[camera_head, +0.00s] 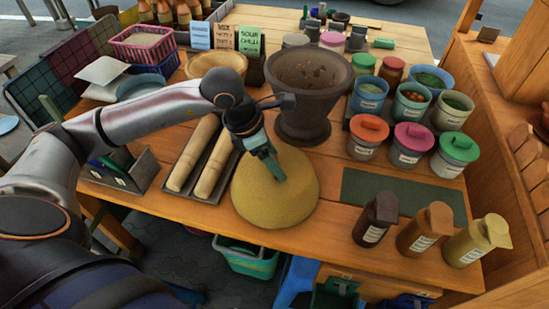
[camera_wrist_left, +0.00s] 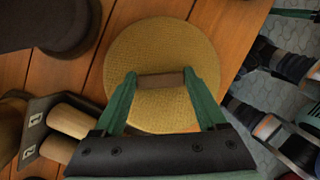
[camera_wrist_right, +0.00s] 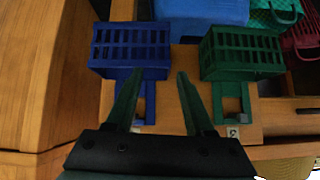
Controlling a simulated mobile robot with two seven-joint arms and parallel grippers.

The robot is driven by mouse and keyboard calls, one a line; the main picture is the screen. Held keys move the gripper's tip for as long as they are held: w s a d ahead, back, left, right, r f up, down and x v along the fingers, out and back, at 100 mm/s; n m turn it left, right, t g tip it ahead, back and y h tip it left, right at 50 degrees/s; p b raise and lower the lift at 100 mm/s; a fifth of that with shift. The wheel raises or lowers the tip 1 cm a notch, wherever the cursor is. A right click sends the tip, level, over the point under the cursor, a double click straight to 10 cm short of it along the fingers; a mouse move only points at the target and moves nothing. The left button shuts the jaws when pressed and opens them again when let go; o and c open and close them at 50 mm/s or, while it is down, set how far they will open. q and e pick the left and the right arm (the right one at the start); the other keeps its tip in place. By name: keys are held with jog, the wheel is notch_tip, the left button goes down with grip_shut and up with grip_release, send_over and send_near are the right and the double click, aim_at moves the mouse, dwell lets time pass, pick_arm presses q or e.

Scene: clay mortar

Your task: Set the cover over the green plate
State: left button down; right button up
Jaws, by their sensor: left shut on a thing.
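The cover (camera_head: 273,205) is a yellow woven dome. It sits at the front middle of the table, and it also shows in the left wrist view (camera_wrist_left: 150,45). My left gripper (camera_head: 268,165) is at the top of the cover. In the left wrist view its green fingers (camera_wrist_left: 160,78) stand at both ends of the cover's brown handle, shut on it. I see no green plate; whether it is under the cover cannot be told. My right gripper (camera_wrist_right: 160,74) shows only in the right wrist view, with its fingers apart and nothing between them.
A stone mortar (camera_head: 308,90) stands just behind the cover. A tray with two wooden rollers (camera_head: 197,150) lies to its left. A flat dark green mat (camera_head: 390,192) and several bottles (camera_head: 420,225) are to its right. Blue (camera_wrist_right: 130,45) and green (camera_wrist_right: 240,50) crates are before my right gripper.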

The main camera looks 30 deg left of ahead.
pick_arm(q)
grip_release()
jog(key=shift+a+r, duration=0.1)
jog(key=v, duration=1.2)
jog(key=shift+r, duration=0.2)
jog(key=shift+s, duration=0.15)
